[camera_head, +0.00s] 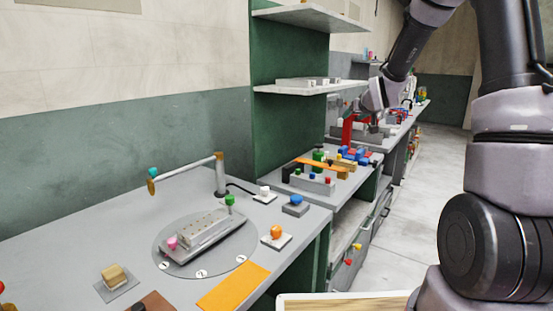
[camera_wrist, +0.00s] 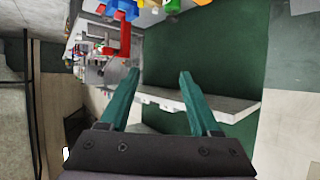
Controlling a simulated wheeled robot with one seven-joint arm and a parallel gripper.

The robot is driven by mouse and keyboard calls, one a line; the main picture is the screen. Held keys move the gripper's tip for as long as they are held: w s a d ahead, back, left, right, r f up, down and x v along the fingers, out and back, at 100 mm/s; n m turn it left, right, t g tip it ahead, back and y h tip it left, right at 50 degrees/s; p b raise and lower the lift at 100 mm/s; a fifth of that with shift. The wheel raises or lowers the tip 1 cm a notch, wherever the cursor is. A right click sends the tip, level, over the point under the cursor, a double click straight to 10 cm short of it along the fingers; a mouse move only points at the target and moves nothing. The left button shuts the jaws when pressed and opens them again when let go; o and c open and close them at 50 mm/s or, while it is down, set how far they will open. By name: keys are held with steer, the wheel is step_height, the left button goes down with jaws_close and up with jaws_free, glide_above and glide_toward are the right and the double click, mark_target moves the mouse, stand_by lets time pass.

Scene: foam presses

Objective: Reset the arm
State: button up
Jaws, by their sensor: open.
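My gripper (camera_head: 372,124) is at the end of my raised arm, in the upper right of the head view, in front of the far workbenches. In the wrist view my gripper (camera_wrist: 160,80) shows two teal fingers spread apart with nothing between them. I cannot tell how far the fingers are from the shelf. My arm comes down the right side of the head view.
The near grey workbench (camera_head: 110,235) holds a round plate with a grey fixture (camera_head: 195,235), an orange sheet (camera_head: 233,286) and several coloured knobs. A farther bench carries an orange bar (camera_head: 320,167), coloured blocks and a red upright (camera_head: 348,132). The floor (camera_head: 410,190) between bench and arm is clear.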

steer(key=s+r+m+g, duration=0.1)
steer(key=s+r, duration=0.4)
steer(key=s, duration=0.5)
steer(key=s+r+m+g, duration=0.1)
steer(key=s+r+g, duration=0.1)
steer(key=s+r, duration=0.5)
steer(key=s+a+m+g, duration=0.1)
steer(key=s, duration=1)
steer(key=s+a+f+m+g+y, duration=0.1)
steer(key=s+a, duration=0.1)
steer(key=s, duration=1)
steer(key=shift+f+g+y, duration=0.25)
steer(key=shift+g+y, duration=0.05)
